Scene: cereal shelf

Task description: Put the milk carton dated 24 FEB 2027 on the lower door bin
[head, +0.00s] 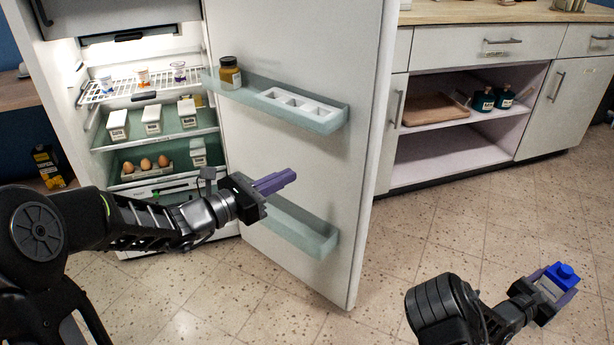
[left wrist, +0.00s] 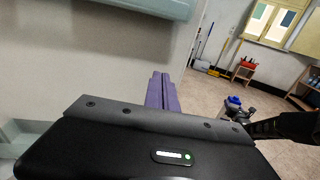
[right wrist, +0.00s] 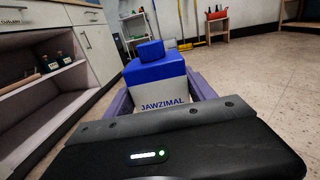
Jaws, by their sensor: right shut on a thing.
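A white milk carton with a blue top and blue cap (head: 562,271) is held by my right gripper (head: 560,288), low over the floor at the lower right of the head view. In the right wrist view the carton (right wrist: 158,84) stands upright between the two purple fingers and reads "JAWZIMAL"; no date is visible. The lower door bin (head: 318,241) is on the open fridge door, its left part hidden behind my left gripper (head: 284,180). My left gripper's purple fingers are together and empty, in front of the door above that bin.
The upper door bin (head: 331,122) holds a brown jar (head: 230,74) and a white tray (head: 298,103). Fridge shelves hold several white packs, cups and eggs (head: 145,164). An open cabinet (head: 440,150) stands at the back right. Floor between door and right arm is clear.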

